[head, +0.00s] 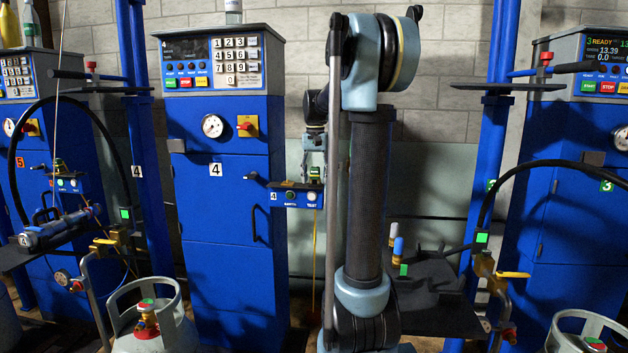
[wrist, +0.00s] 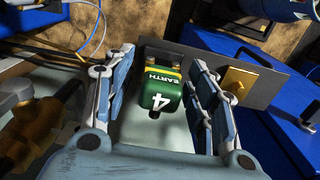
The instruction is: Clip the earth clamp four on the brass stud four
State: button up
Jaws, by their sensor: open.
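The earth clamp four (wrist: 162,90) is green with a yellow stripe, a white 4 and the word EARTH. It sits at the grey plate (wrist: 205,72), between my two fingers. My gripper (wrist: 155,100) is open around it, with a visible gap on each side. In the head view the clamp (head: 315,173) is small, just under my gripper (head: 314,155). A square brass piece (wrist: 239,81), perhaps brass stud four, stands on the same plate to the clamp's right. No number shows on it.
The blue earth-test box (head: 300,196) marked 4 carries the plate, beside blue cabinet 4 (head: 225,230). A gas cylinder (head: 150,325) and a brass valve (head: 105,245) stand at left. A dark shelf (head: 435,285) with small bottles is at right.

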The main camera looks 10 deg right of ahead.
jog(key=shift+c, duration=0.3)
grip_shut()
jog(key=shift+r, duration=2.85)
jog(key=shift+r, duration=0.15)
jog(key=shift+s, duration=0.15)
